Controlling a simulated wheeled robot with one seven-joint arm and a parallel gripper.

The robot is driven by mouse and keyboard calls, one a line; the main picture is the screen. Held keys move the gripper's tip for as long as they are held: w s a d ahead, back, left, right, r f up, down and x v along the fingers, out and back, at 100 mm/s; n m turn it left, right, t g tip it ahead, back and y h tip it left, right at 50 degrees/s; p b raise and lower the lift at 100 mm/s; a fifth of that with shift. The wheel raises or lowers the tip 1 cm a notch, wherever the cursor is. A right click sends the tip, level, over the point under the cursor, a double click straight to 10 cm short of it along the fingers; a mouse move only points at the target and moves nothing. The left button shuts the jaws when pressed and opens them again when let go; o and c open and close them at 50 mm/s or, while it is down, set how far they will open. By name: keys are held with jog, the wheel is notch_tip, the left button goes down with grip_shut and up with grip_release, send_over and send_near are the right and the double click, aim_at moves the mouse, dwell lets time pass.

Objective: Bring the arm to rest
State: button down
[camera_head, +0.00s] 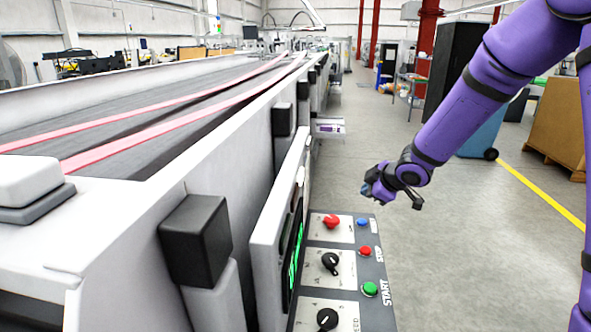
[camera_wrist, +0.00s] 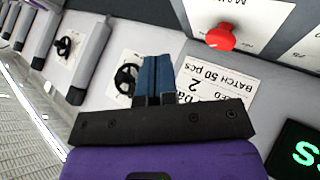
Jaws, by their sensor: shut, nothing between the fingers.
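My purple arm reaches in from the upper right in the head view, and my gripper (camera_head: 372,190) hangs above and beyond the control panel (camera_head: 345,285), apart from its knobs. In the wrist view my gripper (camera_wrist: 154,75) shows two blue fingers pressed together with nothing between them. Behind the fingers are a white label reading "BATCH 50 pcs" (camera_wrist: 215,80) and a black handwheel (camera_wrist: 127,78). A red knob (camera_wrist: 220,38) is to the right of the fingers. How far the fingertips are from these surfaces I cannot tell.
The panel carries a red knob (camera_head: 331,221), black knobs (camera_head: 330,263), a red stop button (camera_head: 365,251) and a green start button (camera_head: 370,288). The folder gluer (camera_head: 215,130) fills the left. Open grey floor (camera_head: 460,250) lies right. A blue bin (camera_head: 484,135) stands farther back.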

jog(key=s+d+r+m+h, duration=0.3)
jog(key=s+d+r+m, duration=0.1)
jog(key=s+r, duration=0.4)
jog(key=s+d+r+m+h, duration=0.3)
jog(key=s+d+r+m, duration=0.1)
jog(key=s+r, duration=0.35)
jog(key=s+a+r+m+g+y, duration=0.1)
jog(key=s+r+m, duration=0.1)
jog(key=s, duration=0.9)
jog(key=s+r+m+g+y, duration=0.1)
jog(key=s+m, duration=0.3)
jog(key=s, duration=0.7)
jog(key=shift+s+a+r+m+g, duration=0.3)
jog(key=shift+s+a+r+g, duration=0.1)
jog(key=shift+r, duration=0.2)
jog(key=shift+d, duration=0.15)
